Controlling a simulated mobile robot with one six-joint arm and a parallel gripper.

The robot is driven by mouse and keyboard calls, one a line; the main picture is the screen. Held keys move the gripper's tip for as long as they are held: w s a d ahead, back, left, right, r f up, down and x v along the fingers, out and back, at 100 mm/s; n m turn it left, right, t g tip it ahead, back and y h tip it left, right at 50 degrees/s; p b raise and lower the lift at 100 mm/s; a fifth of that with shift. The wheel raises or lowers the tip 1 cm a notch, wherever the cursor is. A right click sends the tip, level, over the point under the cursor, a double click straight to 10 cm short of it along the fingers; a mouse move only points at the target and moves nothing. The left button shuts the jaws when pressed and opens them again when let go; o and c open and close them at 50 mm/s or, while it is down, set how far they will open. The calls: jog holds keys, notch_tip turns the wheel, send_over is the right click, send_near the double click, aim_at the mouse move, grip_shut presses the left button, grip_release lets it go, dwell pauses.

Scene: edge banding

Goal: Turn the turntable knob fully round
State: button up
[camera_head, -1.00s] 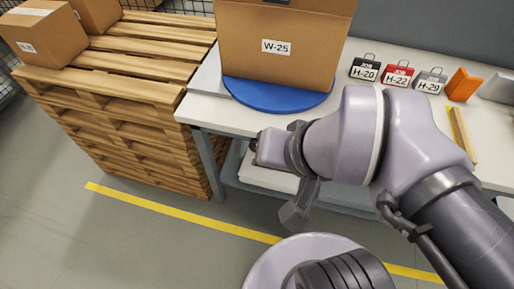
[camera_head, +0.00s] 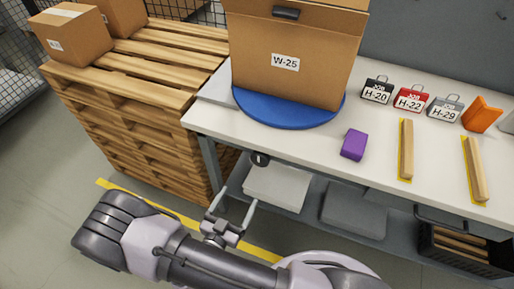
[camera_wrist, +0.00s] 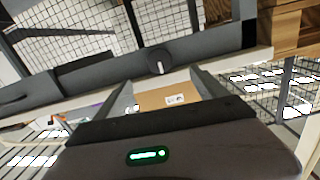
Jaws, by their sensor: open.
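The turntable knob (camera_head: 260,159) is a small dark round dial on the table's front edge, below the blue turntable (camera_head: 290,118). In the wrist view the knob (camera_wrist: 160,62) shows a white pointer line and lies just beyond the space between the fingers. A cardboard box (camera_head: 292,80) labelled W-25 stands on the turntable. My gripper (camera_head: 234,198) is open and empty, in front of and below the table edge, apart from the knob. Its fingers also frame the box's label in the wrist view (camera_wrist: 160,88).
A wooden pallet stack (camera_head: 150,62) with boxes stands left of the table. On the tabletop (camera_head: 325,150) are a purple block (camera_head: 354,145), two wooden strips, job tags and an orange piece (camera_head: 482,113). A lower shelf holds a white stack (camera_head: 276,188) and a crate (camera_head: 465,252).

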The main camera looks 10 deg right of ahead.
aim_at(259, 162)
jog(key=shift+n+t, duration=0.4)
jog(key=b+x, duration=0.1)
jog(key=x, duration=0.4)
jog(key=b+x, duration=0.2)
jog(key=x, duration=0.3)
jog(key=b+x, duration=0.1)
jog(key=x, duration=0.4)
jog(key=shift+d+f, duration=0.1)
jog(key=shift+d, duration=0.45)
jog(key=shift+w+d+b, duration=0.35)
jog(key=shift+w, duration=0.2)
jog(key=c, duration=1.3)
jog(key=shift+c, duration=0.2)
